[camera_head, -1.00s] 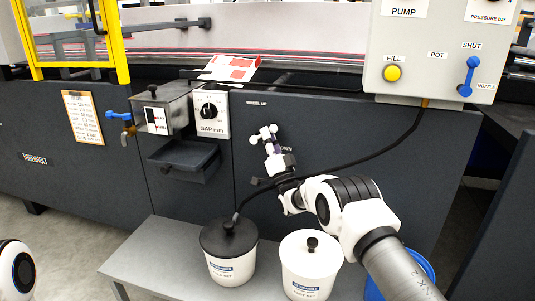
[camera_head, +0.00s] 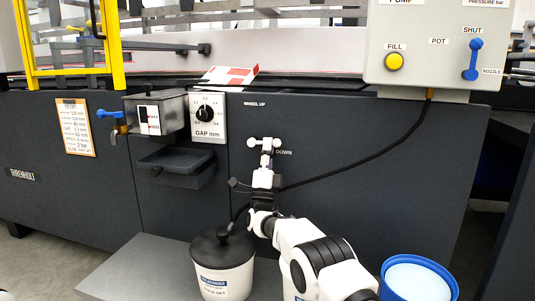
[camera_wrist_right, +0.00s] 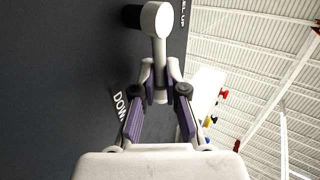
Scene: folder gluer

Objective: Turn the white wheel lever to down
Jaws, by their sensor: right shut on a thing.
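The white wheel lever (camera_head: 264,142) is on the dark machine panel, below the WHEEL UP label and beside the DOWN label. Its white round knob or hub (camera_wrist_right: 157,19) shows at the top of the right wrist view, with a stem running down from it. My right gripper (camera_head: 266,164) comes from below and is shut on this stem. In the right wrist view, the purple-padded fingers (camera_wrist_right: 160,88) have their tips on either side of the stem. The fingertips hide the stem's lower end in the head view.
A black cable (camera_head: 370,150) runs from the control box (camera_head: 430,75) behind my right gripper. A black-lidded pot (camera_head: 223,265) stands on the grey bench (camera_head: 130,270). A blue bucket (camera_head: 418,280) is at lower right. A drip tray (camera_head: 175,165) juts out left.

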